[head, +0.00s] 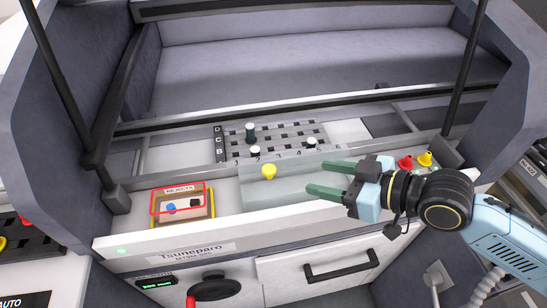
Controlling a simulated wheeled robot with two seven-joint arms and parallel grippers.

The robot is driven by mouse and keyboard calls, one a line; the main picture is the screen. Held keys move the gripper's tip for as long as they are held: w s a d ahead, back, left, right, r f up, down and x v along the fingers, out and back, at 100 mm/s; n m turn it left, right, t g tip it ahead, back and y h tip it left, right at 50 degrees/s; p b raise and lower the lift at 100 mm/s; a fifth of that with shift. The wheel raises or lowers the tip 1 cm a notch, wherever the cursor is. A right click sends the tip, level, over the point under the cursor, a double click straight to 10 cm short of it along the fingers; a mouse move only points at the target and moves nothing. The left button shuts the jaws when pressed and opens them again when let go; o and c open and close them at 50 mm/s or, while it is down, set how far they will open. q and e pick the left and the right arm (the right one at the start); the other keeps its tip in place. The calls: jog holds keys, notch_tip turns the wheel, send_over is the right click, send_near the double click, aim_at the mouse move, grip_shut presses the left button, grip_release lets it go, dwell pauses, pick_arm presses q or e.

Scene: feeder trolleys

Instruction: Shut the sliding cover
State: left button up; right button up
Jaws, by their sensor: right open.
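A pale, see-through panel (290,190), which looks like the sliding cover, lies along the front ledge of the machine. A yellow knob (268,171) stands at its back left part. My right gripper (318,177) comes in from the right with its two green fingers apart, over the right part of the panel. The fingers point left toward the knob, with a gap between, and nothing shows between them. Whether the fingers touch the panel I cannot tell. My left gripper is not in view.
A rejects box (183,220) with a red frame and small parts sits left of the panel. A slotted grid (275,142) with several pegs lies behind it. Red (405,162) and yellow (425,158) pieces stand behind my right gripper. A drawer handle (340,264) is below.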

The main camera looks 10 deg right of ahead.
aim_at(270, 169)
jog(key=x, duration=1.1)
jog(key=shift+w+a+f, duration=0.15)
jog(key=shift+a, duration=0.2)
jog(key=shift+w+a+f, duration=0.1)
jog(key=shift+w+a, duration=0.05)
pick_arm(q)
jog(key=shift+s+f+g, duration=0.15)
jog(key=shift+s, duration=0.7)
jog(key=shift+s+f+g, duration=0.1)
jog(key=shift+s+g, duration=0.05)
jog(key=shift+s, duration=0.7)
pick_arm(e)
jog(key=shift+a, duration=0.1)
jog(key=shift+w, duration=0.1)
grip_shut()
